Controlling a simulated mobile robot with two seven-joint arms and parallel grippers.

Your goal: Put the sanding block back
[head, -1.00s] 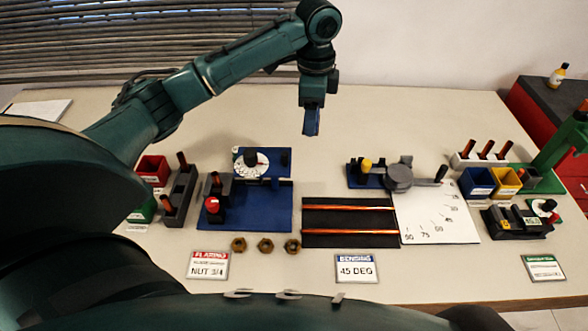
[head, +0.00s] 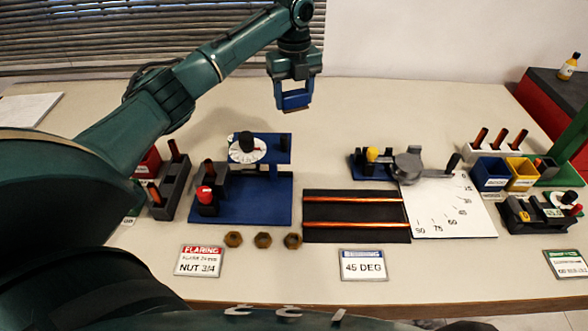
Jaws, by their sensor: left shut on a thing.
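My left gripper (head: 293,92) hangs above the back of the table, pointing down, behind the blue flaring rig. It is shut on a small block (head: 296,108) with a blue body and a thin brownish underside, which looks like the sanding block. The block is held clear of the table top, and the fingers hide part of it. My right gripper is not in view.
The blue flaring rig (head: 240,207) stands in front, with several brass nuts (head: 263,240) near it. A dark mat (head: 355,218) carries two copper tubes. Blue (head: 491,177) and yellow (head: 522,178) bins stand right. The back middle of the table is clear.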

